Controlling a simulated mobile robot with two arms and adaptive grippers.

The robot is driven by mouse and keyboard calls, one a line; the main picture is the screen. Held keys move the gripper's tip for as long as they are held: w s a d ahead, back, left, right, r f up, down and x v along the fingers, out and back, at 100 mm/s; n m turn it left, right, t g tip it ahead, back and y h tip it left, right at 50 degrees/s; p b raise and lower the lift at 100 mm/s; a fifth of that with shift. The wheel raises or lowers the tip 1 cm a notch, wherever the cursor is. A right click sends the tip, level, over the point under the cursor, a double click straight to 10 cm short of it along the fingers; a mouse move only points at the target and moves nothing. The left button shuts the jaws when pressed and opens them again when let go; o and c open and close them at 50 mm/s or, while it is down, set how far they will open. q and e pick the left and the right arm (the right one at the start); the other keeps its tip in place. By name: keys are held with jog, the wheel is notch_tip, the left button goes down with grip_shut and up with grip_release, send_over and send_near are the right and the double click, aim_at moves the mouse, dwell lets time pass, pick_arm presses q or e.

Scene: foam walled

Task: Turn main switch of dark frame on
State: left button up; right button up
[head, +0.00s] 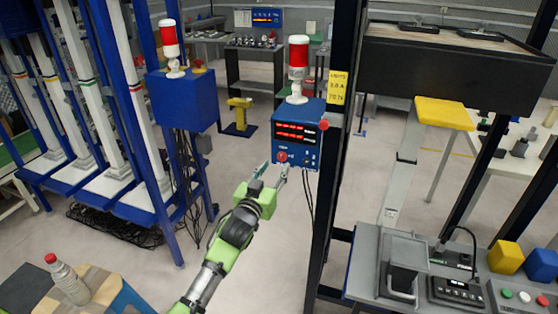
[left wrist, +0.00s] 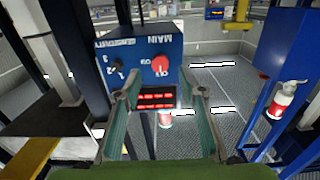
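The blue control box (head: 310,122) is fixed to the dark frame (head: 326,215). It has two rows of red digits and, low on its front, a red main switch knob (head: 282,156). In the left wrist view the box appears upside down, with the knob (left wrist: 160,65) under a MAIN label and small on/off lettering around it; I cannot tell its setting. My left gripper (head: 274,170) is open and empty in front of the knob. Its two fingers (left wrist: 165,93) show on either side of the box front, apart from the knob. My right gripper is not in view.
A red and white lamp (head: 298,65) stands on the box, and cables hang below it. A blue rack with another blue box (head: 187,100) stands to the left. A workbench (head: 365,265) with devices is at the lower right. Open floor lies between.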

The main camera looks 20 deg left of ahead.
aim_at(281, 158)
pick_arm(q)
jog(key=shift+w+d, duration=0.1)
jog(key=shift+w, duration=2.2)
grip_shut()
